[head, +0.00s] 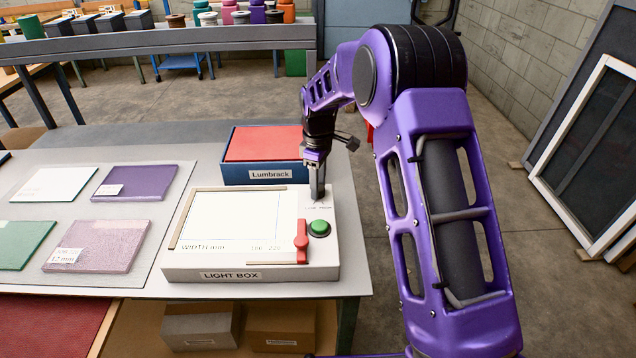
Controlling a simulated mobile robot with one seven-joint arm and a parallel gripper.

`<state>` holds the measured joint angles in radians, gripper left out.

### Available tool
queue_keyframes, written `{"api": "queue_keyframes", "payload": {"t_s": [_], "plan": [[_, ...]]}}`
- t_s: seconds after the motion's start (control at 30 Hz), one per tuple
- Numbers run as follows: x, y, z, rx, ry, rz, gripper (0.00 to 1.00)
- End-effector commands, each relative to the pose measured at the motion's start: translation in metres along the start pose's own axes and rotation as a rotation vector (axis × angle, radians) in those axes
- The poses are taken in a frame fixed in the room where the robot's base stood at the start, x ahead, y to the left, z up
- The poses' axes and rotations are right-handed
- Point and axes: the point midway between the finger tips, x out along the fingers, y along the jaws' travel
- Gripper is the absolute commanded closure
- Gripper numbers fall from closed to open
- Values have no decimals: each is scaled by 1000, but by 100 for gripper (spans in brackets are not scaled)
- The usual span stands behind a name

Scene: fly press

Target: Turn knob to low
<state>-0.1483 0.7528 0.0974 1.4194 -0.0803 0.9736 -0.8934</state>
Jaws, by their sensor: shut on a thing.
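The light box (220,275) is a white case with a lit panel (230,215), standing on the grey table. Its right-hand strip carries a red lever-like control (301,242) and a round green button (319,228). My gripper (317,192) points straight down at the upper part of this strip, behind the green button. Its fingers are shut on the knob there, which they hide almost wholly. Small dark markings show on the strip just in front of the fingers, too small to read, so the knob's setting cannot be told.
A blue box labelled Lumbrack (262,172) with a red top stands close behind the light box. Coloured sample plates (135,183) lie on a pale board to the left. Cardboard boxes (280,328) sit on a shelf below. The table's right edge is near the light box.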

Motion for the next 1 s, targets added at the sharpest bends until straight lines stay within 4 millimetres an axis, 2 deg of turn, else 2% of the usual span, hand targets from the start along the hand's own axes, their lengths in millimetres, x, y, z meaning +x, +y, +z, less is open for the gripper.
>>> {"api": "queue_keyframes", "payload": {"t_s": [0.2,0.5,1.0], "plan": [[-1,0,0,173,0,2,100],[-1,0,0,329,1,1,100],[-1,0,0,387,1,1,100]]}}
